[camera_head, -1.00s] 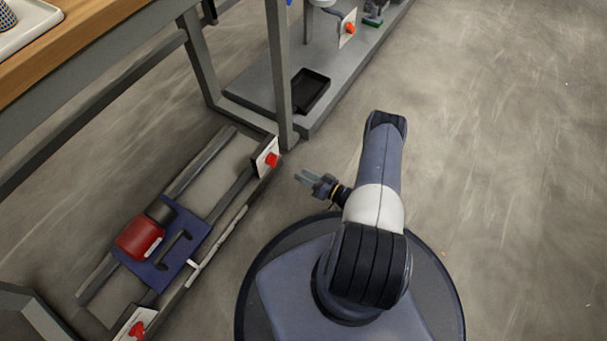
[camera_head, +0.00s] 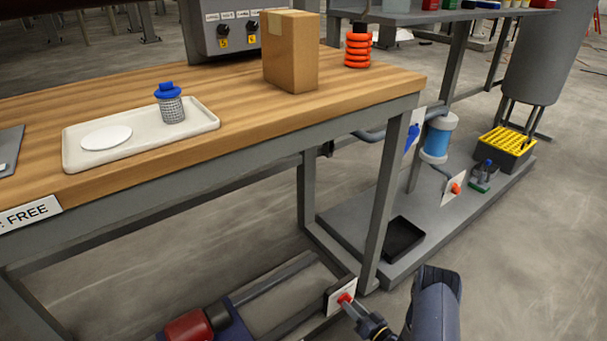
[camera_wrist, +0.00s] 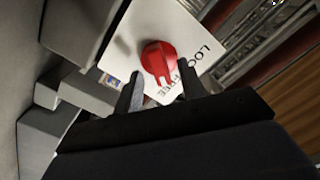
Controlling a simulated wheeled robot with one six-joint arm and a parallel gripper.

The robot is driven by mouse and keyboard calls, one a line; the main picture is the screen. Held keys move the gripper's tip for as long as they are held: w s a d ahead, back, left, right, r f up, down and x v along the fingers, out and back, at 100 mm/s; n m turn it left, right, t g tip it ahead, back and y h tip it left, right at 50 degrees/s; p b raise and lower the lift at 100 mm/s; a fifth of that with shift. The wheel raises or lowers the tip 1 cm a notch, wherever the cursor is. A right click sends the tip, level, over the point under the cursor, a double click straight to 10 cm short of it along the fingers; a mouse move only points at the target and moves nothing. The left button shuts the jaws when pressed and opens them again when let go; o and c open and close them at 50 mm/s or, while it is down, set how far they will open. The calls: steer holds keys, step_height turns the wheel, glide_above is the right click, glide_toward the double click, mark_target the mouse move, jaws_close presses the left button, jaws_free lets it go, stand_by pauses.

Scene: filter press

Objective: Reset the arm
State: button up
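My gripper (camera_head: 352,309) shows at the bottom of the head view, beside the red knob (camera_head: 345,297) on its white plate (camera_head: 336,299) at the end of the low rail frame. In the wrist view, the two dark fingers of my gripper (camera_wrist: 160,84) stand apart with nothing held. The red knob (camera_wrist: 158,62) lies beyond and between the fingertips, on a plate (camera_wrist: 122,50) with partly hidden lettering. I cannot tell how far the fingertips are from the knob. My blue-grey arm rises at the lower right of the head view.
A wooden bench (camera_head: 240,83) holds a tray (camera_head: 190,135) with a blue-capped mesh filter, a cardboard box (camera_head: 291,50) and an orange coil (camera_head: 358,48). A bench leg (camera_head: 385,200) and a low grey platform (camera_head: 440,235) stand near my arm.

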steer(key=shift+w+a, duration=0.2)
steer(key=shift+w, duration=0.1)
steer(key=shift+s+d, duration=0.1)
steer(key=p+v, duration=0.3)
steer(key=v, duration=0.7)
steer(key=w+a+n+b, duration=0.3)
steer(key=w+a+n, duration=0.3)
steer(key=w+n, duration=0.2)
steer(key=shift+a+n, duration=0.25)
steer(key=shift+n, duration=0.75)
stand_by(0.5)
